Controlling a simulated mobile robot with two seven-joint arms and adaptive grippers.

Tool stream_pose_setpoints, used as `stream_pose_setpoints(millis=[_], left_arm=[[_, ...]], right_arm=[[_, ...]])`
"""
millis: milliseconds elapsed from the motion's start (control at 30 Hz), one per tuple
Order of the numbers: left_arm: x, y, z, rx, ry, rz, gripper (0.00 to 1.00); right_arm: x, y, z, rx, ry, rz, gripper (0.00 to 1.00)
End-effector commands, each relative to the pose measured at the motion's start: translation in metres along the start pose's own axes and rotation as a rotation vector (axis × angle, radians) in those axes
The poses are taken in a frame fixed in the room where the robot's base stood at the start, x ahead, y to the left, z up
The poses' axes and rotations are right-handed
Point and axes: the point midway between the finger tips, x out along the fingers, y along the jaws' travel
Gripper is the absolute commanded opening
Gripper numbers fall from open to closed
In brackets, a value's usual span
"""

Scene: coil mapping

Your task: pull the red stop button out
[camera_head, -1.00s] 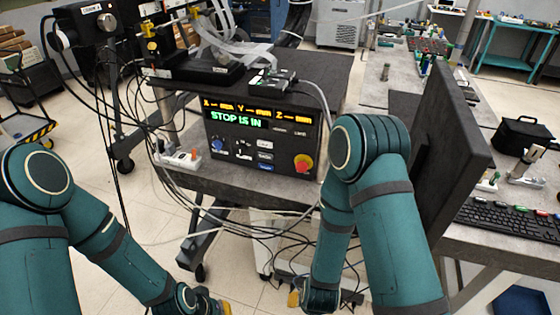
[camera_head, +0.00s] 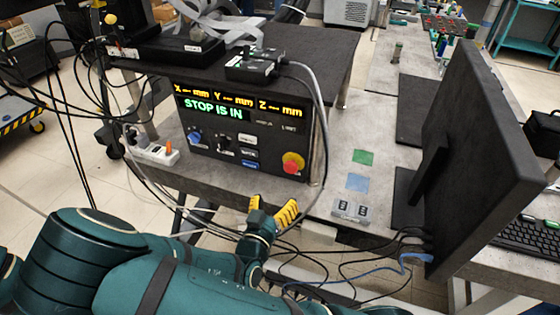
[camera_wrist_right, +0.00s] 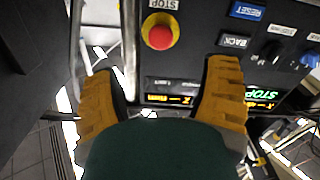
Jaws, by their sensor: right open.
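The red stop button (camera_head: 291,167) sits in a yellow ring at the lower right of the black control panel (camera_head: 225,160). The panel's display (camera_head: 213,108) reads "STOP IS IN". My right gripper (camera_head: 273,204) is open and empty, with its yellow fingers below and a little left of the button in the head view. In the right wrist view the red button (camera_wrist_right: 159,36) with its yellow ring lies beyond the gap between the open fingers (camera_wrist_right: 163,72). The fingers do not appear to touch it. My left gripper is not in view.
A black monitor (camera_head: 485,150) stands right of the panel. Grey cables (camera_head: 318,90) hang down the panel's right side, and more cables lie below the table. A power strip (camera_head: 152,152) is at the left.

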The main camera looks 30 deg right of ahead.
Motion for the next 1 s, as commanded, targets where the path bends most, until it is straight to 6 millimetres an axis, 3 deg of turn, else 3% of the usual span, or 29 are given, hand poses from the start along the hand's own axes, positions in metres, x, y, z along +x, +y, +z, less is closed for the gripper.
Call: stream_pose_setpoints(millis=[267,700,1000], left_arm=[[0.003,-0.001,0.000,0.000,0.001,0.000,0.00],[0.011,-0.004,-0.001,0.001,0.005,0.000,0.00],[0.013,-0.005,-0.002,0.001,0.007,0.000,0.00]], right_arm=[[0.025,0.001,-0.003,0.006,0.015,0.010,0.74],[0.108,0.002,-0.003,0.006,0.012,0.007,0.74],[0.136,0.001,-0.004,0.005,0.012,0.005,0.74]])
